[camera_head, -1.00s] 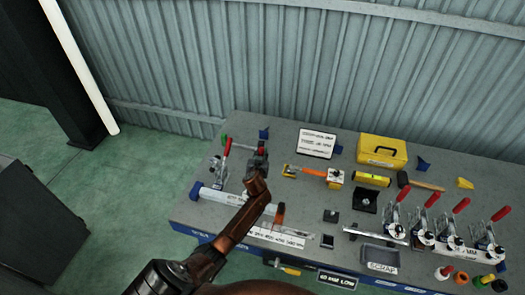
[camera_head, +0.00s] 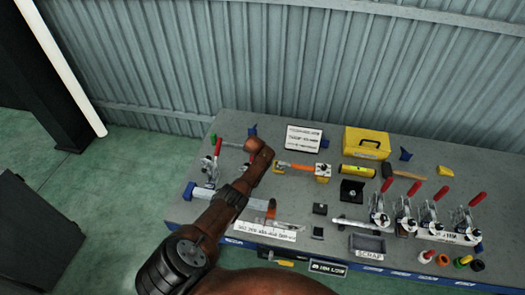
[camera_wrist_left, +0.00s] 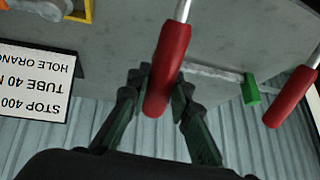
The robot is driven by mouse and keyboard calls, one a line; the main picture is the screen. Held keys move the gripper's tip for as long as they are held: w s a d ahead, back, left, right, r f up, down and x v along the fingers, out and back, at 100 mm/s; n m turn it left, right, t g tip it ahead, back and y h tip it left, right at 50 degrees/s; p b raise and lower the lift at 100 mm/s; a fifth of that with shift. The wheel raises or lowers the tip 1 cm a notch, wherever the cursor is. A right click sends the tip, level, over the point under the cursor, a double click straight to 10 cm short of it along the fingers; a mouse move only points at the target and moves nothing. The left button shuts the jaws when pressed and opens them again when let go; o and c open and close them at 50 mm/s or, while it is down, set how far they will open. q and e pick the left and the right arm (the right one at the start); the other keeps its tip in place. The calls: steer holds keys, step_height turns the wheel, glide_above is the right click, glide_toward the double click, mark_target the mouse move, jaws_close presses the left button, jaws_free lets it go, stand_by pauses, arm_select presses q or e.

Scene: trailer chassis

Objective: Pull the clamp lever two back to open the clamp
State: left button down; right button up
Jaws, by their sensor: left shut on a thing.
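In the left wrist view, my left gripper (camera_wrist_left: 162,84) is shut on a red clamp lever handle (camera_wrist_left: 174,48), with its fingers on both sides of the grip. A second red lever handle (camera_wrist_left: 290,98) stands apart to the right, ungripped. In the head view, that lever (camera_head: 219,147) belongs to the clamp at the table's left end. Whether the clamp jaw is open cannot be told.
A blue-ended tube (camera_head: 225,202) lies at the front left. An orange-handled tool (camera_head: 300,168) is close right of my arm. Several red-levered clamps (camera_head: 428,214) stand at the right. A white sign (camera_head: 304,138) stands at the back.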

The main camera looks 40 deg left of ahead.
stand_by(0.5)
arm_select(q)
steer(key=c, duration=1.7)
jaws_free()
steer(key=shift+w+f, duration=0.1)
steer(key=shift+f, duration=0.05)
steer(key=shift+v, duration=6.1)
steer(key=shift+w+a, duration=0.1)
steer(key=shift+w, duration=0.05)
